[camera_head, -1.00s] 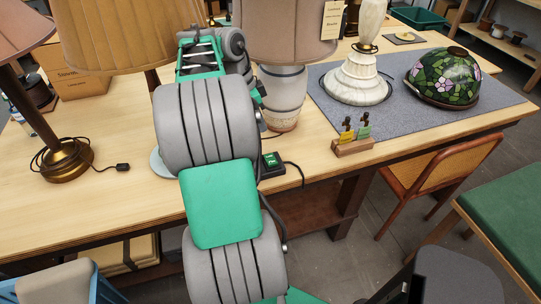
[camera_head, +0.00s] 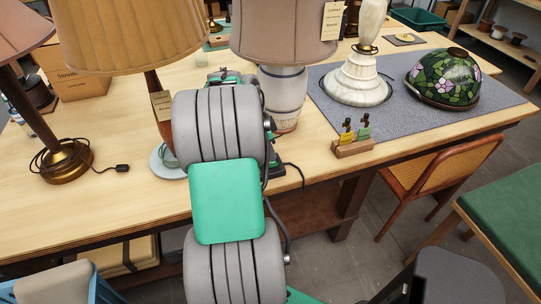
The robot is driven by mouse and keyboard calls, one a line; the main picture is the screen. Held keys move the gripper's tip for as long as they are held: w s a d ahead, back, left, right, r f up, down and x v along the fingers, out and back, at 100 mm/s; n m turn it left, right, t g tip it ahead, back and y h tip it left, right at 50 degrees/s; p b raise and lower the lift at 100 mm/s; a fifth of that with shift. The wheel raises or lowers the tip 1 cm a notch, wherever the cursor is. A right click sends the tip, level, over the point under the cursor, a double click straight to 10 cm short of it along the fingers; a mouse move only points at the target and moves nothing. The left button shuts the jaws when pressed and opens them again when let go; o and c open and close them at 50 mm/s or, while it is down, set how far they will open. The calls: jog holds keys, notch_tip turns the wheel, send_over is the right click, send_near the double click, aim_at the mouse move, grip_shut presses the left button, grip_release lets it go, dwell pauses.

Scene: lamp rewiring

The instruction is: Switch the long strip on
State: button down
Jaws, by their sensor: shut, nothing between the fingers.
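A dark block (camera_head: 279,168), which looks like the end of a power strip, lies on the table just right of my arm. A black cord (camera_head: 296,168) runs from it to the right. My arm covers most of it, so its length and its switch cannot be seen now. I cannot tell whether it is the long strip. My arm reaches over the table in the middle of the view. My gripper is hidden behind my own arm links, so its place relative to the block does not show.
A grey-white lamp (camera_head: 284,95) stands close behind the block. A brass-based lamp (camera_head: 67,168) with a loose corded plug or switch (camera_head: 122,168) is at left. The table's front left is clear.

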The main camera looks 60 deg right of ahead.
aim_at(273, 164)
jog(key=shift+a+f, duration=0.1)
jog(key=shift+f, duration=0.9)
jog(key=shift+s+a+f+b, duration=0.1)
jog(key=shift+s+f+b, duration=0.05)
jog(key=shift+f+b, duration=0.5)
jog(key=shift+r, duration=0.4)
jog(key=shift+p, duration=0.3)
jog(key=shift+w+d+r, duration=0.3)
jog(key=shift+w+d, duration=0.25)
